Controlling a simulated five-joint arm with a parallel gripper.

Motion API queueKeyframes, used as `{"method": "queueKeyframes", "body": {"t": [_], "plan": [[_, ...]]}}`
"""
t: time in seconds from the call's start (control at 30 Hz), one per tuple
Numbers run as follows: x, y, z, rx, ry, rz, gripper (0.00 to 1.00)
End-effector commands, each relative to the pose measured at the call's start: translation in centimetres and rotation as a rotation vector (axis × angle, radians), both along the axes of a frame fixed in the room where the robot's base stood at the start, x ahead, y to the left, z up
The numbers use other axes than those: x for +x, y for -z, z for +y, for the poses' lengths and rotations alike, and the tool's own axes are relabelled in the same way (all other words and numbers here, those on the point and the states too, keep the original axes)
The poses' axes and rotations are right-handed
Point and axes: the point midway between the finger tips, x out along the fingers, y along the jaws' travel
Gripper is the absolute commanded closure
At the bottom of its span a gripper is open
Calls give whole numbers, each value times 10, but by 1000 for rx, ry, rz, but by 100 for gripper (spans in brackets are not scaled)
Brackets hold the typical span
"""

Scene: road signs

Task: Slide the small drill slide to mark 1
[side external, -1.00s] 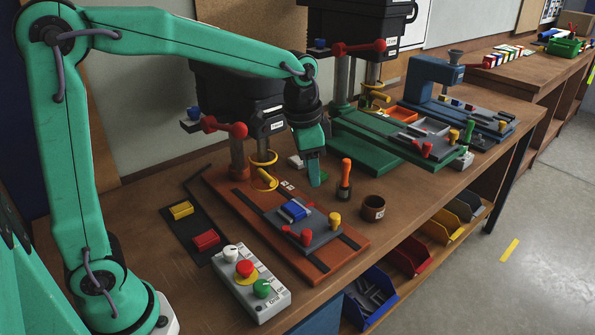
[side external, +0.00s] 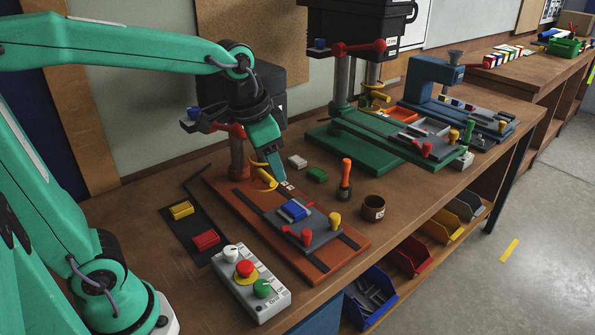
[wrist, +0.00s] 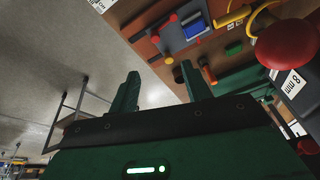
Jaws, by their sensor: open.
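The small drill slide (side external: 322,236) is a grey plate with a blue block (side external: 294,210), red handles (side external: 306,237) and a yellow knob (side external: 334,219). It sits towards the front of the orange drill base (side external: 272,248). In the wrist view the slide (wrist: 172,36) is at the upper middle, beyond my fingers. A small white mark label (side external: 287,186) lies on the base behind the slide; its number is too small to read surely. My gripper (side external: 278,180) is open and empty, pointing down above the base, behind and left of the slide. It also shows in the wrist view (wrist: 162,80).
The drill column (side external: 238,160) and yellow ring guard stand close behind my gripper. A button box (side external: 250,283) is at the front left.

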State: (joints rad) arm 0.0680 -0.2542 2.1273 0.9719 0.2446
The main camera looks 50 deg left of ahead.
Motion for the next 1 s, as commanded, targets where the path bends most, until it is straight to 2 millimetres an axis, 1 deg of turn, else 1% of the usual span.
{"method": "queueKeyframes", "body": {"t": [0.3, 0.5, 0.73, 1.0], "plan": [[-26, -4, 6, -21, -67, -44, 52], [-40, -4, 8, -33, -102, -65, 52], [-48, -4, 9, -41, -123, -79, 52], [-49, -4, 10, -41, -127, -81, 52]]}}
